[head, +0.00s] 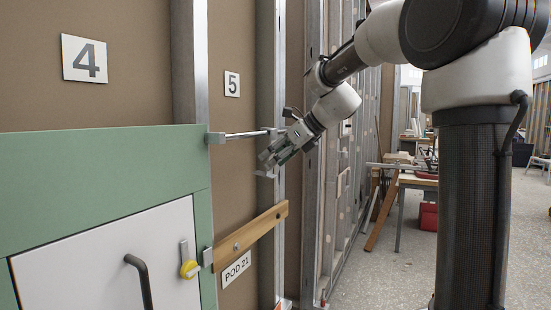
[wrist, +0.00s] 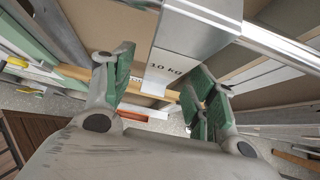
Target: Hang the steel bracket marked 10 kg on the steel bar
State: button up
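The steel bracket (wrist: 190,35), with "10 kg" on its pale face, is in the upper middle of the wrist view, beyond and partly between my fingertips. My gripper (head: 266,164) is beside the wall, just right of and below the steel bar (head: 244,134). In the wrist view my gripper (wrist: 160,72) has its green-padded fingers apart. A gap shows between the left finger and the bracket; the right finger overlaps the bracket's edge, and contact there is unclear. The bar is horizontal, between end mounts. I cannot single out the bracket in the head view.
Below the bar are a wooden rail (head: 252,235) and a "POD 21" label (head: 236,269). A green panel (head: 100,165) with a white door (head: 95,255) stands left. Metal studs (head: 314,200) rise to the right. A workbench (head: 413,182) stands behind; open floor (head: 370,275) lies in front.

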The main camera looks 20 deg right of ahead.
jog(key=v, duration=1.2)
jog(key=s+d+f+n+g+h, duration=0.1)
jog(key=s+d+f+n+h, duration=0.15)
jog(key=f+n, duration=0.3)
jog(key=s+d+f+n+g+h, duration=0.1)
jog(key=s+d+f+n, duration=0.3)
jog(key=n, duration=0.3)
jog(key=s+f+n+h, duration=0.1)
jog(key=s+f+n, duration=0.5)
jog(key=s, duration=0.4)
jog(key=s+f+n+h, duration=0.2)
jog(key=s+f+n, duration=0.4)
jog(key=s+n, duration=0.2)
jog(key=shift+s+a+f+g, duration=0.25)
jog(key=shift+s+a, duration=0.25)
jog(key=shift+s, duration=0.45)
jog(key=shift+n+h, duration=0.25)
